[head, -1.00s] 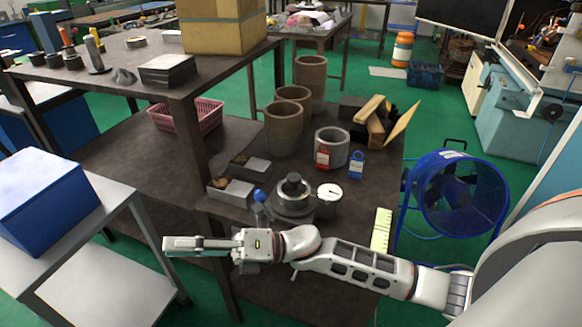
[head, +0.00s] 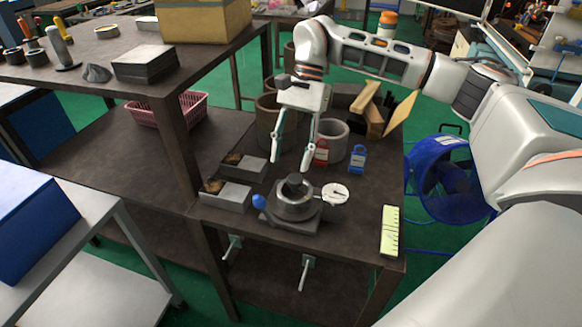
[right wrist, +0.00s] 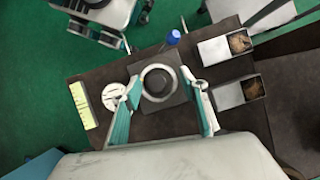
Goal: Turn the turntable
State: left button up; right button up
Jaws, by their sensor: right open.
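The turntable (head: 293,207) is a round grey metal chuck with a dark knob on top, on a square base near the front of the dark table. A blue ball-ended handle (head: 259,201) sticks out at its left, and a white dial (head: 335,193) stands at its right. My right gripper (head: 291,158) points down, open and empty, above and behind the turntable. In the right wrist view the turntable (right wrist: 158,82) shows between the two spread fingers (right wrist: 163,138), with the blue handle (right wrist: 173,37) beyond.
Two grey boxes (head: 225,194) stand left of the turntable. Red (head: 321,151) and blue (head: 357,158) padlock-like items and a grey cylinder (head: 334,141) stand behind it. A yellow scale (head: 390,230) lies at right. A shelf post (head: 178,150) rises at left.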

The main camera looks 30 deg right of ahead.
aim_at(295, 178)
jog(key=shift+h, duration=0.5)
jog(key=f, duration=0.3)
jog(key=s+f, duration=0.1)
jog(key=f, duration=0.1)
jog(key=shift+d+f+b, duration=0.2)
jog(key=shift+d+b, duration=0.15)
jog(key=shift+b, duration=0.05)
jog(key=c, duration=1.1)
